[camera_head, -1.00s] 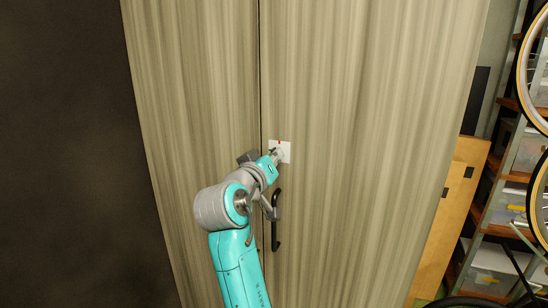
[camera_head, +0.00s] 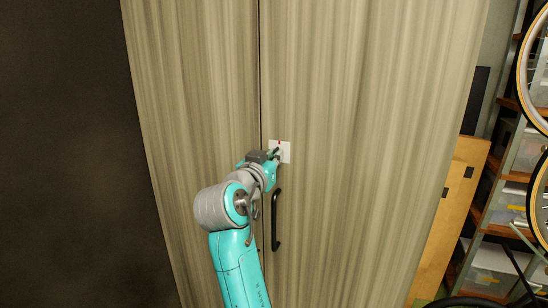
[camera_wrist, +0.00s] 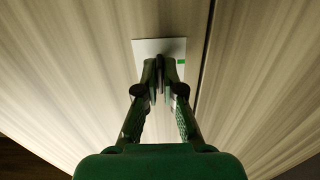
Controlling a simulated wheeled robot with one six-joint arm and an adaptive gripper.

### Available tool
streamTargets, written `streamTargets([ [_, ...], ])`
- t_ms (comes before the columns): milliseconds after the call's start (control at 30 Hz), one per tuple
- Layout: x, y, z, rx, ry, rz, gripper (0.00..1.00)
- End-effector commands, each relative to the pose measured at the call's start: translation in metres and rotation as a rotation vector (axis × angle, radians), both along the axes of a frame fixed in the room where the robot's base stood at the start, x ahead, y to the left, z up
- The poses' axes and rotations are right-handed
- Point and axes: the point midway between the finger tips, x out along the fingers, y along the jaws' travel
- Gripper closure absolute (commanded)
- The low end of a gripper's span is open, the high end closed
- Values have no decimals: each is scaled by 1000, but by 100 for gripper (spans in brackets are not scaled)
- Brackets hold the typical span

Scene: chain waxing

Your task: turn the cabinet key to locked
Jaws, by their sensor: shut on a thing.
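The tall wood-grain cabinet (camera_head: 350,120) is shut, with a narrow gap between its two doors. A small white lock plate (camera_head: 287,153) sits on the right door near the gap, with a red mark at its top edge. In the wrist view the plate (camera_wrist: 145,46) shows a green mark (camera_wrist: 180,61) at its right side. My gripper (camera_head: 277,153) is at the plate. In the wrist view its fingertips (camera_wrist: 161,74) are shut on the key (camera_wrist: 160,73), a thin dark piece between them. The fingers hide most of the key, so its exact angle is unclear.
A dark vertical door handle (camera_head: 276,222) is just below the plate, close to my wrist. Shelves with bins (camera_head: 490,265) and bicycle wheels (camera_head: 535,75) stand at the far right. A dark wall (camera_head: 60,150) is at the left.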

Motion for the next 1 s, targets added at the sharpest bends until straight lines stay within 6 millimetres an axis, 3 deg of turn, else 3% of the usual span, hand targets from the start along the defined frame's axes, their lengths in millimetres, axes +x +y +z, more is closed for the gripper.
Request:
streamTargets([
  [333,0,0,-1,2,2,0,100],
  [367,0,0,-1,2,2,0,86],
  [433,0,0,-1,2,2,0,69],
  [767,-1,1,0,1,1,0,69],
  [1000,-26,11,-1,1,0,3,69],
])
